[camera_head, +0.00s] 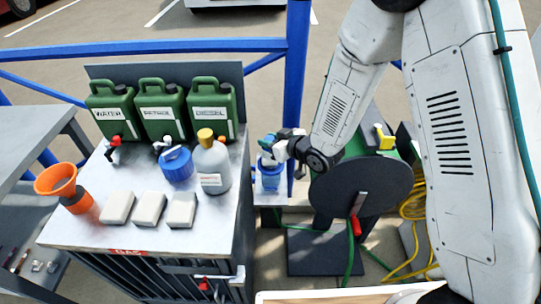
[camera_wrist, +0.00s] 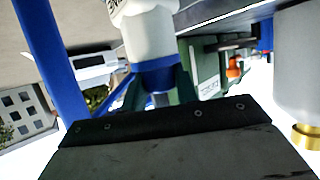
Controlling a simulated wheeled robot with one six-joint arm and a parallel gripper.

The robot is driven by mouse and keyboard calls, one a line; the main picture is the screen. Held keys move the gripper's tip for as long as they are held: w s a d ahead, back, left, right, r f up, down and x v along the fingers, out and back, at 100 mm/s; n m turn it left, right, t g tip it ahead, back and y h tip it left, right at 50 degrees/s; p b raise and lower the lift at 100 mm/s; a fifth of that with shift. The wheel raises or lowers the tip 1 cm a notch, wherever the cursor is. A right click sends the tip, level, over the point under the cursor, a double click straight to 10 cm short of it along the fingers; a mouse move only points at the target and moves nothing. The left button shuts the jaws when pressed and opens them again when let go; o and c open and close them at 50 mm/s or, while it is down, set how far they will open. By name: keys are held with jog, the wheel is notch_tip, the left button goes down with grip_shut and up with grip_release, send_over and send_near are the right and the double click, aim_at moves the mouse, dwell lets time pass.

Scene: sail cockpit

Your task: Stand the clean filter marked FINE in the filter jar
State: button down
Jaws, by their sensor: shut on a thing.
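My gripper (camera_head: 272,148) is above the blue filter jar (camera_head: 269,181), which stands just right of the metal bench. In the wrist view, my gripper (camera_wrist: 158,88) is shut on a white cylindrical filter (camera_wrist: 152,38), with its fingers on either side of the blue end band. Dark lettering shows at the picture's top edge but is cut off, so I cannot read it. My gripper hides most of the filter in the head view. I cannot tell whether the filter's far end is inside the jar.
On the bench (camera_head: 206,237) stand green fuel cans (camera_head: 161,112), a blue lid-like part (camera_head: 176,164), a white bottle with a yellow cap (camera_head: 211,168), pale blocks (camera_head: 149,209) and an orange funnel (camera_head: 57,180). A dark hose reel (camera_head: 352,194) is close right of the jar.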

aim_at(267, 162)
notch_tip(267, 162, down, 6)
jog(key=shift+d+f, duration=0.1)
jog(key=shift+f, duration=0.15)
jog(key=c, duration=1.1)
grip_release()
jog(key=shift+o, duration=0.2)
